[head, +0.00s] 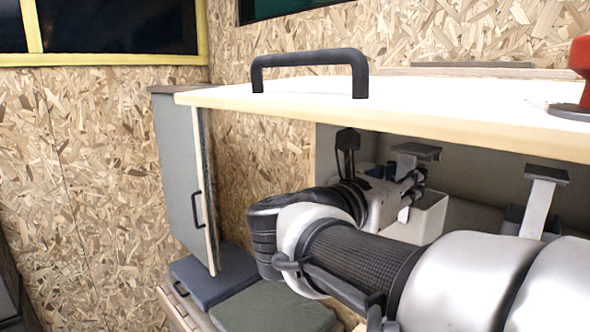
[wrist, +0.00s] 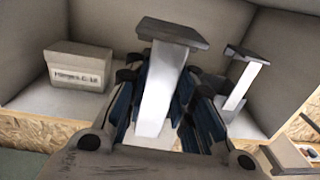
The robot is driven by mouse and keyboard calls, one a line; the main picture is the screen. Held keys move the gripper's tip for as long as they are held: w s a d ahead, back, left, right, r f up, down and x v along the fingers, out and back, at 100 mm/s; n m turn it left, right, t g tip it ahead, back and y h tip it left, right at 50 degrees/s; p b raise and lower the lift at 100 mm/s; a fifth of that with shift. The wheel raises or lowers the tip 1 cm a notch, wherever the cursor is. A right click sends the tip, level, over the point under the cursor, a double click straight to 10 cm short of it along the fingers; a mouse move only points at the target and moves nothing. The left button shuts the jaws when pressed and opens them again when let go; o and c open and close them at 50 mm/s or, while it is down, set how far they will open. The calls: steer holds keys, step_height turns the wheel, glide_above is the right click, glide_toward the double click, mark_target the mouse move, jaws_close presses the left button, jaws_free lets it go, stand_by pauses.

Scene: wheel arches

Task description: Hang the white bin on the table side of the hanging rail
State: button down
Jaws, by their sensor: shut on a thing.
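My gripper (wrist: 165,105) has its dark blue-black fingers on both sides of a white upright piece with a grey top plate (wrist: 163,85), and is shut on it. In the head view my gripper (head: 408,188) is inside the recess under the tabletop, just below that grey plate (head: 416,151). A white bin (head: 428,220) shows beside and below the fingers, partly covered by my arm. A pale lidded box with a label (wrist: 78,72) stands at left in the wrist view; I cannot tell if it is that bin. I cannot make out the hanging rail clearly.
The tabletop (head: 440,103) is a low roof over my arm, with a black handle (head: 310,60) on it. A second white upright with a grey top (head: 540,195) stands to the right, also in the wrist view (wrist: 245,78). A grey cabinet door (head: 178,170) is at left.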

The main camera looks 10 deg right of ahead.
steer(key=shift+v, duration=2.5)
steer(key=w+a+f, duration=0.2)
steer(key=f, duration=0.4)
steer(key=w+a+f, duration=0.2)
steer(key=w+f, duration=0.1)
steer(key=f, duration=0.2)
step_height(320, 180, down, 27)
steer(key=s+a, duration=0.1)
steer(key=shift+a+n+t+y, duration=0.25)
steer(key=shift+n+t+y, duration=0.05)
steer(key=shift+f, duration=0.1)
